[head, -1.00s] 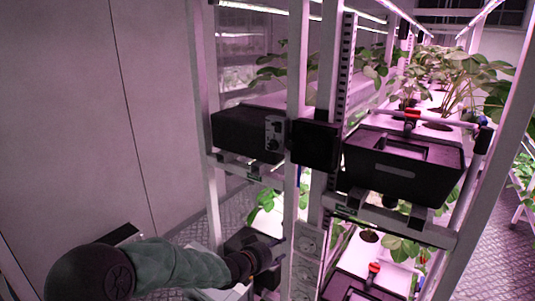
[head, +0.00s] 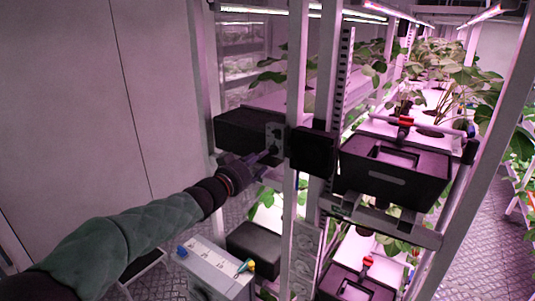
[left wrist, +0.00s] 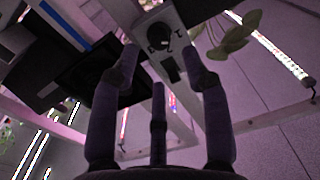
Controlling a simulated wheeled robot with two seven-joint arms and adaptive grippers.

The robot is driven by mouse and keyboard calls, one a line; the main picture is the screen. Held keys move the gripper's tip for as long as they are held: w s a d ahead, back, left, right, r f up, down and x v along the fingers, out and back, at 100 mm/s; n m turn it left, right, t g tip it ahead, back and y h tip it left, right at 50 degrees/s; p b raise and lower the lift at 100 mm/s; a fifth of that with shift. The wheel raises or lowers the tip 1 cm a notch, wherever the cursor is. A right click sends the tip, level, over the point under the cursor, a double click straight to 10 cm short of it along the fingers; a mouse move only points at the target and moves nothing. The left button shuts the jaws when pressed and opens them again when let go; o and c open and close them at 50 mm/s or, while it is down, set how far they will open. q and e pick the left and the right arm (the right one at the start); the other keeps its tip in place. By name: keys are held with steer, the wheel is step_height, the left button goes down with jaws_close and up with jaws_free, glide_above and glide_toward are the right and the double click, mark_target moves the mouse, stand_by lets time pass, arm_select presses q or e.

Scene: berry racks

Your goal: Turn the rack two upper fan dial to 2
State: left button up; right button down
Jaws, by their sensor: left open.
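The upper fan control panel (head: 273,134), a small grey plate, sits at the right end of a black box on the rack. My left gripper (head: 266,163) is just below and in front of the panel. In the left wrist view its purple fingers (left wrist: 160,50) are open and empty, with the dial framed between the two outer tips. My right gripper is not in view.
White rack posts (head: 296,100) stand just right of the panel. A black box (head: 395,175) is further right, with strawberry plants behind. A white control box (head: 215,268) with blue and yellow knobs stands low, below my left arm. The left wall side is clear.

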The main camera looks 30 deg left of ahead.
mark_target(270, 153)
arm_select(q)
steer(key=shift+w+d, duration=0.15)
steer(key=shift+w, duration=2.6)
steer(key=shift+c, duration=0.3)
jaws_close()
